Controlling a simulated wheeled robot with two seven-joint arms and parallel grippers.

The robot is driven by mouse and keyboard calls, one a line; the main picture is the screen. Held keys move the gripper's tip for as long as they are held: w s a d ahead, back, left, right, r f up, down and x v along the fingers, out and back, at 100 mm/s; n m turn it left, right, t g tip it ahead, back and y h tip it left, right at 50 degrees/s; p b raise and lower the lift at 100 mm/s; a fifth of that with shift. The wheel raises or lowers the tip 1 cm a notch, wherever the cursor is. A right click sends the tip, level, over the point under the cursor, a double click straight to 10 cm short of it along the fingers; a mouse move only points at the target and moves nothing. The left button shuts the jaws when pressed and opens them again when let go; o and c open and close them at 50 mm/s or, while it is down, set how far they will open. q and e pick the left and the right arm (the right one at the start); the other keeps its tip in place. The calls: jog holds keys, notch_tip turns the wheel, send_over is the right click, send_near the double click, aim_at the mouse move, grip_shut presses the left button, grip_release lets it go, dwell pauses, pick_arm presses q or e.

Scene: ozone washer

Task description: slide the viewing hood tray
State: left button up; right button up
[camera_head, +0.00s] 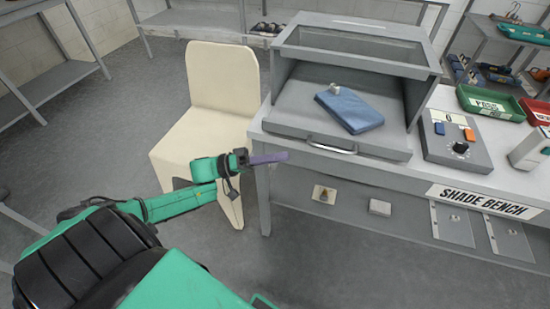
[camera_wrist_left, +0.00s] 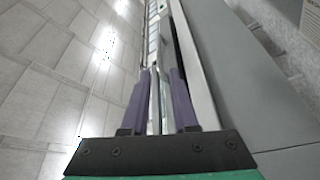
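The grey viewing hood (camera_head: 360,62) stands on the bench with a glass top and an open front. Its tray (camera_head: 298,104) reaches out at the front and has a curved metal handle (camera_head: 332,149). A folded blue cloth (camera_head: 350,110) with a small metal knob-like piece (camera_head: 335,89) lies on the tray. My left gripper (camera_head: 286,156) is just left of the handle, at the bench's left front corner, apart from it in the head view. In the left wrist view its purple fingers (camera_wrist_left: 160,100) are apart, with a pale strip visible between them that I cannot identify. My right gripper is not in view.
A cream chair (camera_head: 222,80) stands close behind my left arm, left of the bench. A grey control box (camera_head: 455,142) with a black knob sits right of the tray. Green (camera_head: 490,102) and red trays stand farther right. Shelves line the back.

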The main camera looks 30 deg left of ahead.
pick_arm(q)
jog(key=shift+s+a, duration=0.25)
jog(key=shift+a, duration=0.15)
jog(key=shift+f, duration=0.1)
